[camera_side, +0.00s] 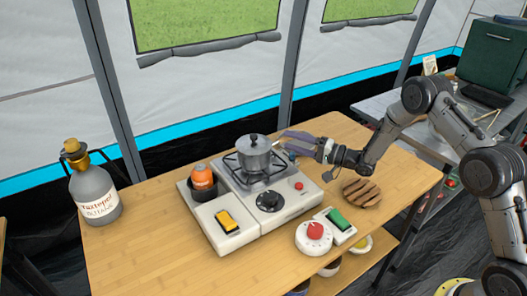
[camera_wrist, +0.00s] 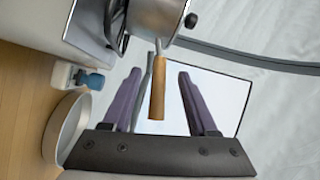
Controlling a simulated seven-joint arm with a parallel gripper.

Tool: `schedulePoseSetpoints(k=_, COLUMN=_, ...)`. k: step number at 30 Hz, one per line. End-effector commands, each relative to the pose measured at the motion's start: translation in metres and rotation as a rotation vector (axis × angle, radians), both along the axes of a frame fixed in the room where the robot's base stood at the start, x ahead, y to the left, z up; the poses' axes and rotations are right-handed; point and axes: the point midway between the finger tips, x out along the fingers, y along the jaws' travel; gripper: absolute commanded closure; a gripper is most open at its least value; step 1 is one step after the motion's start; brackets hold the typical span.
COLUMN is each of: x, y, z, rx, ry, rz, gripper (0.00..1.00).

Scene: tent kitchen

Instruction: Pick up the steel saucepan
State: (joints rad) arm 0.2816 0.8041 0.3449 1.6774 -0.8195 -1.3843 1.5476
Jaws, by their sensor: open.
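The steel saucepan (camera_side: 257,162), with a lid and a dark knob, stands upright on the burner of the white camping stove (camera_side: 285,203). In the wrist view, part of its steel body (camera_wrist: 155,17) shows at the top, and its wooden handle (camera_wrist: 158,95) points toward my gripper. My gripper (camera_side: 290,141) is at the right of the pan in the side view, its purple fingers open. In the wrist view, the handle lies between the spread fingers of my gripper (camera_wrist: 159,76), with a gap on both sides.
A bottle (camera_side: 95,192) stands at the table's left end. A red-knobbed dial (camera_side: 315,238), a green switch (camera_side: 337,220) and a brown slatted trivet (camera_side: 362,192) lie to the right. The table's front left is clear.

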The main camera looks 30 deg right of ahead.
Motion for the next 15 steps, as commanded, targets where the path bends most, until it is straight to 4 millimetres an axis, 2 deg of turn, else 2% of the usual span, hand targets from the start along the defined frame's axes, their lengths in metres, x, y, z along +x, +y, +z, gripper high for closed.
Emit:
schedulePoseSetpoints(k=6, x=0.025, y=0.016, z=-0.001, rx=-0.001, ry=0.000, rz=0.002, gripper=0.41)
schedulePoseSetpoints(k=13, x=0.026, y=0.016, z=0.000, rx=0.000, ry=0.000, rz=0.000, gripper=0.41)
schedulePoseSetpoints(k=15, x=0.026, y=0.016, z=0.000, rx=0.000, ry=0.000, rz=0.000, gripper=0.54)
